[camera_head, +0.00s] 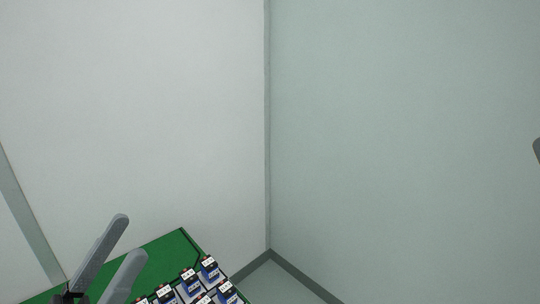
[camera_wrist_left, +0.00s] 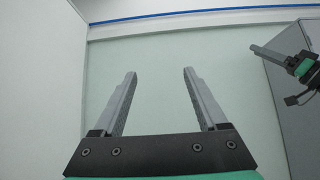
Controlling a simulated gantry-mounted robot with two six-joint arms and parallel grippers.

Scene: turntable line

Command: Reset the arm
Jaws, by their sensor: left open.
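My left gripper (camera_head: 130,236) is at the lower left in the head view, its two grey fingers apart and pointing up and to the right. In the left wrist view the left gripper (camera_wrist_left: 159,73) is open and empty, with pale wall or floor behind the gap. Another gripper, my right one (camera_wrist_left: 268,54), shows at the upper right of the left wrist view, partly cut off by the frame. Its jaw state is unclear. A grey tip (camera_head: 537,149) at the right edge of the head view may belong to it.
A green surface (camera_head: 165,253) at the bottom left of the head view carries several small blue-and-white boxes (camera_head: 209,268), close to the left gripper. Pale walls (camera_head: 400,130) meet in a corner behind. The space right of the green surface looks clear.

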